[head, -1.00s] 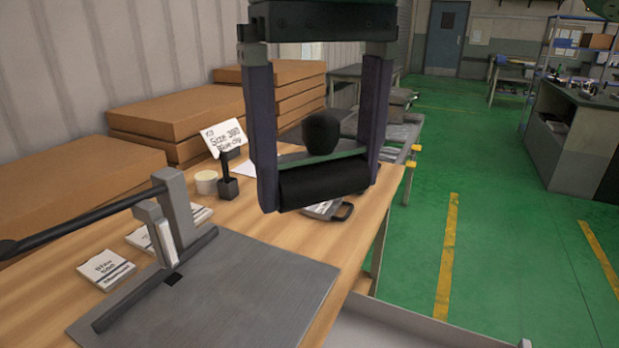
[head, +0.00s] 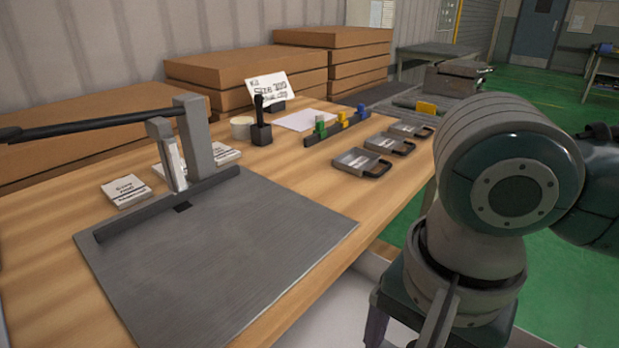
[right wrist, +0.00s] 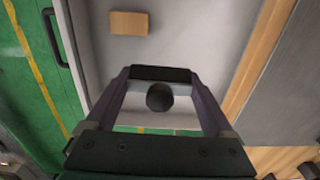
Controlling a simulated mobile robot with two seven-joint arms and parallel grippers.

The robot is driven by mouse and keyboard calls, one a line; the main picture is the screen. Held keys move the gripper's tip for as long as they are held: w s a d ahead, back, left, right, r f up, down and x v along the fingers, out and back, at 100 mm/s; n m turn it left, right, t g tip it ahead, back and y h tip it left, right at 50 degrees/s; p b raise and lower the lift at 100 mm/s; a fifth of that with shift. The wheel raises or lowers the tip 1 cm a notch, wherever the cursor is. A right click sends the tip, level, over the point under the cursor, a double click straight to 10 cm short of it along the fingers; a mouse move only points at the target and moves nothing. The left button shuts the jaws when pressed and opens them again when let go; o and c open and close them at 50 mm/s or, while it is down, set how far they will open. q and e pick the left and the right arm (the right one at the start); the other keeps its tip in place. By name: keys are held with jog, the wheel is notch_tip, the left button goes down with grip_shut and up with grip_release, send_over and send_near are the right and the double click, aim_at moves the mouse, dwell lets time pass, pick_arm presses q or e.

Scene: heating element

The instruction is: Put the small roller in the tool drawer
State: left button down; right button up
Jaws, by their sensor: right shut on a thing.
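The small roller (right wrist: 160,74) is a black cylinder with a round dark knob. In the right wrist view my right gripper (right wrist: 161,76) is shut on it, one finger at each end. Behind the roller in that view is a pale grey open drawer (right wrist: 190,40) with a black handle (right wrist: 52,38); the roller appears above it, but I cannot tell how high. In the head view the roller is hidden, and only part of my right gripper (head: 376,327) shows at the bottom. A pale strip of the drawer (head: 325,312) shows below the table edge. My left gripper is not in view.
A tan block (right wrist: 129,23) lies in the drawer. The wooden table (head: 290,190) carries a grey cutting board with lever (head: 230,245), label stacks (head: 125,190), a black holder (head: 261,130) and several metal trays (head: 360,162). Cardboard boxes (head: 250,75) stand behind. Green floor is at right.

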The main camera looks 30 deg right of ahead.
notch_tip(320, 180, down, 14)
jog(key=b, duration=0.5)
notch_tip(320, 180, down, 4)
jog(key=shift+f+b, duration=0.25)
jog(key=shift+b, duration=0.9)
jog(key=o, duration=1)
jog(key=shift+f, duration=0.1)
jog(key=shift+o, duration=0.2)
